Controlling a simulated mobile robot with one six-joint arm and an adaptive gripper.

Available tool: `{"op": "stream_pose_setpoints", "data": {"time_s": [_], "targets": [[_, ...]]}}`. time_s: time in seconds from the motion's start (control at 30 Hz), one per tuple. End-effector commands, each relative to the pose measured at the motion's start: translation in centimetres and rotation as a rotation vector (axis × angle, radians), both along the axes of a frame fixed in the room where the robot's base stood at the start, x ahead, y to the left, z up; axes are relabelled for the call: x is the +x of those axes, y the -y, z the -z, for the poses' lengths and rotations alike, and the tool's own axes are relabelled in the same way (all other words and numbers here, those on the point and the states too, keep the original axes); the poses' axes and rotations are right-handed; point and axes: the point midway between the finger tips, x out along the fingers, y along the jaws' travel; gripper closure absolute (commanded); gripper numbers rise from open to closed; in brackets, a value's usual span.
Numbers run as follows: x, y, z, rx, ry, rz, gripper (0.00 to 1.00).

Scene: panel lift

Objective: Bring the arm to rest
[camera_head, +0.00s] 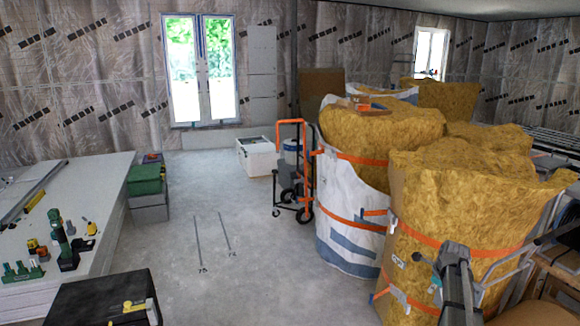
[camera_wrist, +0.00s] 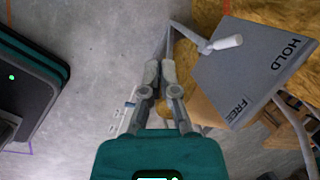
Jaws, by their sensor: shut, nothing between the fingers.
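In the wrist view, my gripper (camera_wrist: 160,68) has a teal body and two grey fingers. The fingertips are together, with nothing held between them. A grey plate (camera_wrist: 240,75) marked HOLD and FREE lies to the right of the fingers. A thin lever (camera_wrist: 185,34) with a white grip (camera_wrist: 228,42) shows at the plate's upper left edge.
Wrapped yellow insulation bales (camera_head: 455,185) crowd the right side. An orange cart (camera_head: 305,170) stands beside them. A stack of pale boards (camera_head: 95,225) with tools is at the left. The concrete floor (camera_head: 215,215) between is mostly clear.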

Motion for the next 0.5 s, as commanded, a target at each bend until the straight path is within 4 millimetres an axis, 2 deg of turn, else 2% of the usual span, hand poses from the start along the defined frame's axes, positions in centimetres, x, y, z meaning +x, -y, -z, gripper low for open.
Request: {"op": "stream_pose_setpoints", "data": {"time_s": [0.03,0.1,0.5], "targets": [[-0.9,-2.0,0.1,-0.019,-0.008,-0.085,1.00],[-1.6,-4.1,0.1,-0.047,-0.020,-0.206,1.00],[-7.0,-15.2,0.5,-0.184,-0.076,-0.900,1.00]]}}
